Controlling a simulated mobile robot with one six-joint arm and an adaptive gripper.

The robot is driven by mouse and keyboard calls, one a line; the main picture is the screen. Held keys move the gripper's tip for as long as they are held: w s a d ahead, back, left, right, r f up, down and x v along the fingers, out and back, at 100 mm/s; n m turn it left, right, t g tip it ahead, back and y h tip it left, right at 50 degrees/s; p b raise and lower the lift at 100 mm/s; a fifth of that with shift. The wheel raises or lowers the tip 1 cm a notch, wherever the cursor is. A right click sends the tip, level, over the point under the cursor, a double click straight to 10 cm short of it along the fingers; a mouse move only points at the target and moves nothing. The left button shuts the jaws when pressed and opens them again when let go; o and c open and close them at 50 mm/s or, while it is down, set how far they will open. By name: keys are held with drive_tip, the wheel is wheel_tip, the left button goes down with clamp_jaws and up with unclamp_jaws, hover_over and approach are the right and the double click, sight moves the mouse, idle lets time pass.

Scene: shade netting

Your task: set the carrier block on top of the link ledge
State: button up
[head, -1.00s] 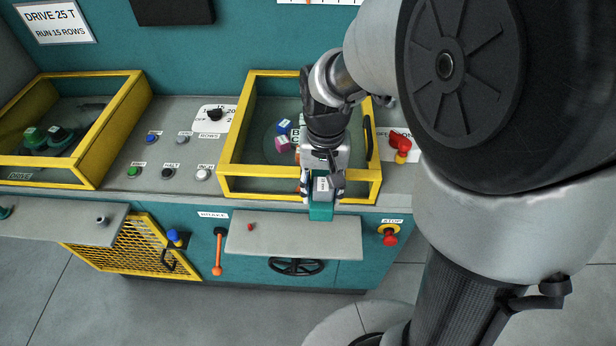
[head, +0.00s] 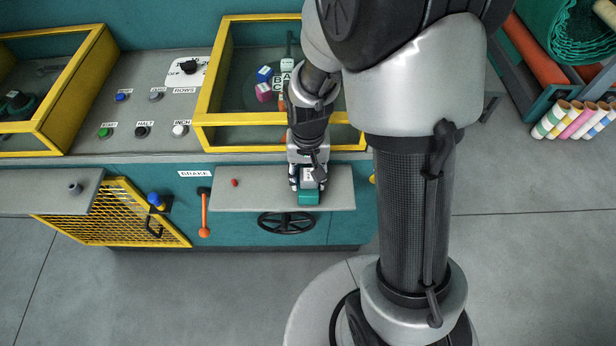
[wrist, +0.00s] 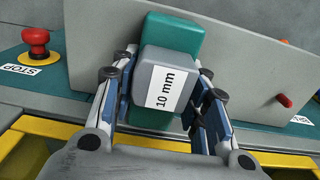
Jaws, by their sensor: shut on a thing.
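My gripper (head: 307,180) is shut on the carrier block (head: 309,197), which has a teal body and a grey part with a white label. In the wrist view the block (wrist: 172,38) sits between the two fingers (wrist: 166,95), its label reading "10 mm". The link ledge (head: 255,196) is a flat grey shelf on the front of the console, with a small red peg near its left end. The block is over the right part of the ledge (wrist: 240,70). I cannot tell whether it touches the surface. The fingers hide part of it.
A yellow-framed bin (head: 207,95) with small cubes stands behind the ledge. The red peg (head: 235,182) stands left of the block. A black handwheel (head: 286,222) is below the ledge, and an orange lever (head: 204,215) is to its left. The ledge's middle is clear.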

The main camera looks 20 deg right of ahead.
drive_tip(key=shift+f, duration=0.15)
drive_tip(key=o, duration=1.1)
drive_tip(key=shift+o, duration=0.2)
wheel_tip(320, 180, up, 12)
drive_tip(key=p, duration=0.4)
drive_tip(key=s+r+n+t, duration=0.3)
drive_tip(key=s+r+t, duration=0.1)
drive_tip(key=s+r, duration=1.1)
drive_tip(key=shift+s+r+n+t, duration=0.2)
drive_tip(key=shift+r+n+t, duration=0.05)
drive_tip(key=shift+n+t, duration=0.05)
